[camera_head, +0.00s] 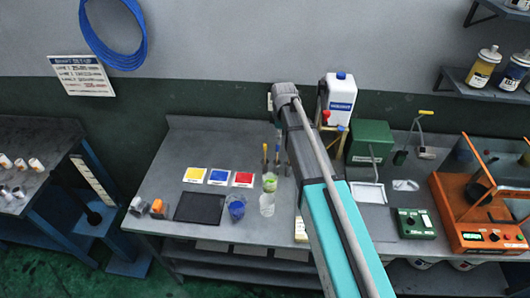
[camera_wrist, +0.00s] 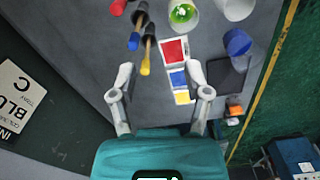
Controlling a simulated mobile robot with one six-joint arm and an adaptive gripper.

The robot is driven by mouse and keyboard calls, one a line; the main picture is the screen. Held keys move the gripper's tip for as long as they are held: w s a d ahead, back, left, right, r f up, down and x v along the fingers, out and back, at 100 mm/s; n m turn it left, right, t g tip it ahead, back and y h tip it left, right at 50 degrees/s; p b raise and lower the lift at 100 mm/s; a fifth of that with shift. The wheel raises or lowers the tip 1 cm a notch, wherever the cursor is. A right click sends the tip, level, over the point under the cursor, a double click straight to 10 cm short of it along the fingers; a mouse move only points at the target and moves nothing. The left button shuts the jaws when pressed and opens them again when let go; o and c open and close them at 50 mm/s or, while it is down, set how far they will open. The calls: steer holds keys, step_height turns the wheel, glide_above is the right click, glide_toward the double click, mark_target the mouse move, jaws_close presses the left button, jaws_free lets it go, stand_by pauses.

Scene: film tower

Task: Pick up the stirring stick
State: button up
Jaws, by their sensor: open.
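Several upright tools stand near the back of the bench, among them a yellow-ended one (camera_head: 265,150) and a blue-ended one (camera_head: 278,131). In the wrist view I see a blue-ended handle (camera_wrist: 134,41), a yellow-ended handle (camera_wrist: 146,66) and a red end (camera_wrist: 118,7). I cannot tell which is the stirring stick. My gripper (camera_wrist: 160,78) is open and empty; the yellow end lies between its fingers in the picture, apparently untouched. In the head view my arm hides the jaws.
A cup with green contents (camera_head: 270,182), a clear beaker (camera_head: 267,205) and a blue cup (camera_head: 236,208) stand in front of the tools. Color cards (camera_head: 219,177) and a black mat (camera_head: 200,207) lie left. A white jug (camera_head: 341,97) and green box (camera_head: 370,143) stand right.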

steer(key=w+a+r+n+p, duration=0.1)
steer(key=w+a+r+n, duration=0.1)
steer(key=w+a+n, duration=0.2)
steer(key=shift+w+a+r+p, duration=0.4)
steer(key=shift+a, duration=0.7)
steer(key=shift+f, duration=0.1)
steer(key=b, duration=0.9)
glide_above(265, 150)
steer(key=f, duration=0.5)
steer(key=w+f, duration=0.1)
steer(key=f, duration=0.2)
steer(key=shift+f, duration=0.25)
steer(key=shift+f, duration=0.1)
steer(key=shift+s+f+b, duration=0.1)
steer(key=shift+f+b, duration=2.3)
steer(key=shift+f, duration=0.1)
jaws_close()
